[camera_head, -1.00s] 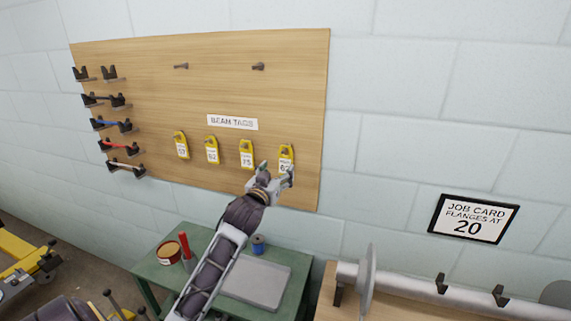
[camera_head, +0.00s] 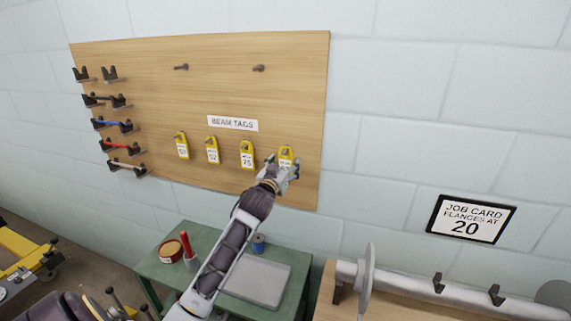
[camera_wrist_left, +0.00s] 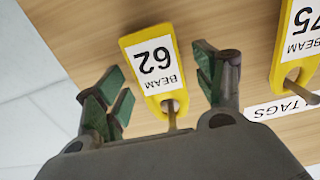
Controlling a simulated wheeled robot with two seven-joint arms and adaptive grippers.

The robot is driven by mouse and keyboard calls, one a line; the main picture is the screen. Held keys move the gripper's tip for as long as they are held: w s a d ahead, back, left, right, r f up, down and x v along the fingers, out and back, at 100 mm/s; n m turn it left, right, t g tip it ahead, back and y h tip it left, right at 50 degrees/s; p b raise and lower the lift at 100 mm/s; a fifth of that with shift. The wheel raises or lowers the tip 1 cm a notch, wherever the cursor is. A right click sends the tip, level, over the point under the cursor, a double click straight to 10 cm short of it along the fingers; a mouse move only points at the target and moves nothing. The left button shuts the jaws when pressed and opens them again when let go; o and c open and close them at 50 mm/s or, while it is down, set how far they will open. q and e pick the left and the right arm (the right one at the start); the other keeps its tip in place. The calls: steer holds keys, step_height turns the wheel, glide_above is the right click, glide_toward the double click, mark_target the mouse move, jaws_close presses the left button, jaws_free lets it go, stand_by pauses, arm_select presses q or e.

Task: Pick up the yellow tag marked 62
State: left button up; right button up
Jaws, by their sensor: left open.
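The yellow tag marked 62 (camera_head: 286,153) hangs on a peg at the right end of the tag row on the wooden board. Its lower part is hidden by my left gripper (camera_head: 283,168) in the head view. In the left wrist view the tag (camera_wrist_left: 153,62) appears upside down, with 62 and BEAM readable. My left gripper (camera_wrist_left: 165,82) is open there, with one green-padded finger on each side of the tag, apart from it. My right gripper is not in view.
The tag marked 75 (camera_head: 247,155) hangs close to the left, with two more yellow tags beyond it. A BEAM TAGS label (camera_head: 232,123) is above. A green table (camera_head: 160,268) with a grey tray (camera_head: 262,282) stands below. A job card (camera_head: 471,219) reads 20.

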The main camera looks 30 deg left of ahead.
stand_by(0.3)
arm_select(q)
steer(key=c, duration=0.8)
steer(key=shift+c, duration=0.8)
steer(key=shift+r, duration=0.25)
